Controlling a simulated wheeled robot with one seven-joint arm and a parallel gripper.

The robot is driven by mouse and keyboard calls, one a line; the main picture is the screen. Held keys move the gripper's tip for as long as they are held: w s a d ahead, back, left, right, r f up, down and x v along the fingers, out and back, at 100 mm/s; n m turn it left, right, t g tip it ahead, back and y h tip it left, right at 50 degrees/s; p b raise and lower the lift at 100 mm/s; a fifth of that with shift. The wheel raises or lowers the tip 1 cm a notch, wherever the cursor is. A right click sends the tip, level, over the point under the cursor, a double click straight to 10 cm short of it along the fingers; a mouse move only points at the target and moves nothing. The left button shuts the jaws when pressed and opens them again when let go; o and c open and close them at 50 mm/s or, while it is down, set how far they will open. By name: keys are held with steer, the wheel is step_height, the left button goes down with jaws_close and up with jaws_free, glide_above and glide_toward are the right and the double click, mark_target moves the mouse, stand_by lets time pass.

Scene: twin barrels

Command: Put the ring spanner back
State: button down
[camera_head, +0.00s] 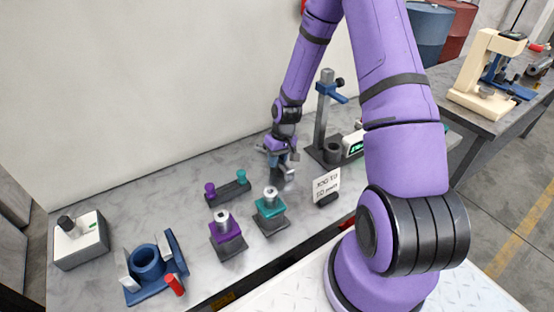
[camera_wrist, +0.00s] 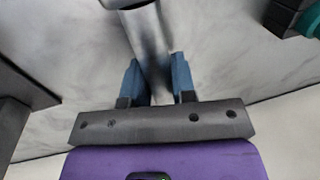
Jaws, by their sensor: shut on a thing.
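My gripper (camera_head: 280,161) is over the back part of the grey bench, with its fingers downward. In the wrist view its two blue fingertips (camera_wrist: 157,82) are shut on a grey metal piece, taken as the ring spanner (camera_wrist: 148,38). It has a smooth shank and a rounded end with a dark opening at the top edge. The rest of it is cut off or hidden. In the camera_head view a dark grey part (camera_head: 279,183) shows just below the fingers. I cannot tell whether it touches the bench.
A teal-topped block (camera_head: 269,205) and a purple-topped block (camera_head: 226,232) stand in front. A dark rack (camera_head: 230,191) with purple and teal knobs lies left. A tall stand (camera_head: 324,115) is close right of my gripper, with a small sign (camera_head: 326,187) ahead. A blue fixture (camera_head: 146,263) stands front left.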

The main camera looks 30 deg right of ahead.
steer(key=shift+f, duration=0.15)
steer(key=c, duration=0.9)
jaws_free()
steer(key=shift+c, duration=0.2)
steer(key=s+r+t+h, duration=0.1)
steer(key=s+r+h, duration=0.15)
steer(key=r, duration=2.15)
steer(key=s+a+r+t, duration=0.2)
steer(key=s+a+r, duration=0.1)
steer(key=s+r, duration=0.6)
steer(key=s+a+r+t, duration=0.2)
steer(key=s+a+r, duration=0.2)
steer(key=s+r, duration=0.6)
steer(key=s, duration=0.4)
steer(key=shift+s+a+r, duration=0.15)
steer(key=shift+a, duration=0.15)
